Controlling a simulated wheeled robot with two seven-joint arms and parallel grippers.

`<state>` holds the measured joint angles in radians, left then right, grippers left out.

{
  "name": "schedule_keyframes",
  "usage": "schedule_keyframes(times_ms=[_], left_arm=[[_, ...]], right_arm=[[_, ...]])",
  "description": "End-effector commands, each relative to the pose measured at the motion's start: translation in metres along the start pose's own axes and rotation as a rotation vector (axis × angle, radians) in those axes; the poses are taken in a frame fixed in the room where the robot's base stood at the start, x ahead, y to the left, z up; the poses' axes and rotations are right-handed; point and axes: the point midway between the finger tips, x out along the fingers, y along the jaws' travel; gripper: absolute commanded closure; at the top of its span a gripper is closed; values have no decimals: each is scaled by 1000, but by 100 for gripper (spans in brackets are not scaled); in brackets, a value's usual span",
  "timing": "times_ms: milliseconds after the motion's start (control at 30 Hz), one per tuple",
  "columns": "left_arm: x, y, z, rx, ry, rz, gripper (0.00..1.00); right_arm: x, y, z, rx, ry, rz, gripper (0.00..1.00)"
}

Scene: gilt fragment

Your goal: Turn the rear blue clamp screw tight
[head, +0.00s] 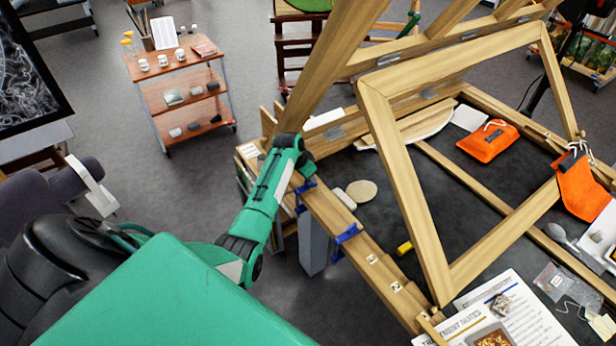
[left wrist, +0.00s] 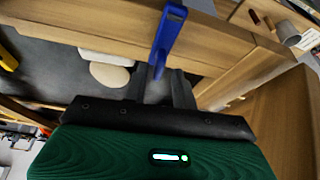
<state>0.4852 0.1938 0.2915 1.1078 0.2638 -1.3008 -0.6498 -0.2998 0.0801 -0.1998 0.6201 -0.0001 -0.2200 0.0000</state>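Two blue clamps sit on the wooden rail at the left edge of the bench. The rear blue clamp (head: 305,187) is beside the end of my left arm. The front blue clamp (head: 347,234) is farther along the rail, toward the viewer. In the left wrist view, a blue clamp (left wrist: 168,40) crosses the rail and its lower end reaches the dark fingers of my left gripper (left wrist: 165,88). The clamp's screw is hidden, and I cannot tell whether the fingers hold it. In the head view, the gripper's fingers are hidden behind my arm. My right gripper is not in view.
A large wooden frame (head: 407,200) leans over the bench. A round pale disc (head: 362,191), a yellow item (head: 404,248) and orange pouches (head: 487,140) lie on the dark bench top. A shelf cart (head: 185,90) stands apart at the back left, with open floor between.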

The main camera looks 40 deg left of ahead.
Motion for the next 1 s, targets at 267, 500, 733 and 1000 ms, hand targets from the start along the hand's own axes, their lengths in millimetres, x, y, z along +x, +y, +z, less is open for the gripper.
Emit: schedule_keyframes(times_ms=[267, 500, 733, 1000], left_arm=[[2, 1, 3, -1, -6, 3, 68], [-10, 1, 3, 0, -4, 2, 68], [-45, 0, 3, 1, -3, 0, 68], [-96, 0, 2, 1, -2, -1, 68]], right_arm=[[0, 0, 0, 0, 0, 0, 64], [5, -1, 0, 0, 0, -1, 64], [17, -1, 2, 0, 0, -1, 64], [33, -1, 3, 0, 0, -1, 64]])
